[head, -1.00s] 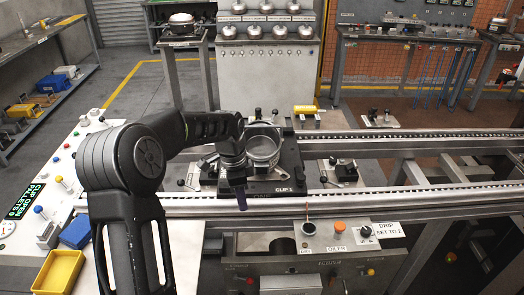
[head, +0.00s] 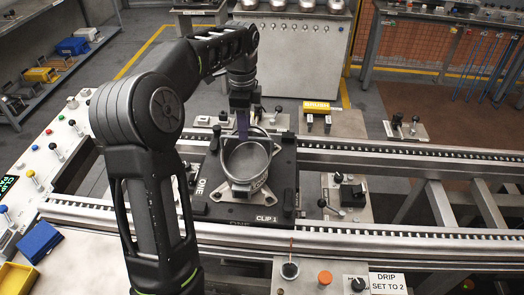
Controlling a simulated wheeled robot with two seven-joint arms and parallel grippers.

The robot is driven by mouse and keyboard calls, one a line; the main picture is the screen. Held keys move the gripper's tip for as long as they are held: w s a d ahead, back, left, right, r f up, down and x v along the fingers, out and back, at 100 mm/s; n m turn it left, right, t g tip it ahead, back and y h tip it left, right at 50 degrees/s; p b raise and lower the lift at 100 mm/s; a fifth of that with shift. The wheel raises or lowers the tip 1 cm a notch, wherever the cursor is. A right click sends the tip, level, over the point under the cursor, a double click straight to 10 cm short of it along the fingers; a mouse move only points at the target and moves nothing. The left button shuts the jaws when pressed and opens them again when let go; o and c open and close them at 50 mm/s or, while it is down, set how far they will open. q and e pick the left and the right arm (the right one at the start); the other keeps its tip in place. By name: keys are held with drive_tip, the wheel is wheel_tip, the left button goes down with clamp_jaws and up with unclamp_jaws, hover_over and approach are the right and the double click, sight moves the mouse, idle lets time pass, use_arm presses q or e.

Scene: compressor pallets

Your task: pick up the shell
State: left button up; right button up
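The shell (head: 247,163), an open round grey metal cup, stands upright on the dark pallet (head: 236,212) marked CLIP 1 on the conveyor. My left gripper (head: 243,130) points down at the shell's far rim, with its arm reaching over from the left. Its purplish fingers line up with the back of the rim, seen edge-on, so their gap and any contact with the rim cannot be made out. My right gripper is out of view.
Conveyor rails (head: 400,232) run along the front and back of the pallet. A lever fixture (head: 346,194) stands to its right. A control box (head: 325,277) is in front, with a yellow bin (head: 18,279) at lower left.

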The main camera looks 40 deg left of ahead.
use_arm(q)
drive_tip(key=shift+w, duration=0.4)
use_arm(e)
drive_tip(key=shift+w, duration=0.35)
use_arm(q)
drive_tip(key=shift+s, duration=0.15)
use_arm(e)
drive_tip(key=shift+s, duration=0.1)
use_arm(q)
drive_tip(key=shift+f, duration=1.25)
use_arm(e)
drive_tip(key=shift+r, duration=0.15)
use_arm(q)
drive_tip(key=shift+f+p, duration=0.4)
drive_tip(key=shift+f, duration=0.15)
hover_over(248, 164)
wheel_tip(248, 164, down, 4)
drive_tip(key=shift+f+p, duration=0.1)
drive_tip(key=shift+p, duration=0.35)
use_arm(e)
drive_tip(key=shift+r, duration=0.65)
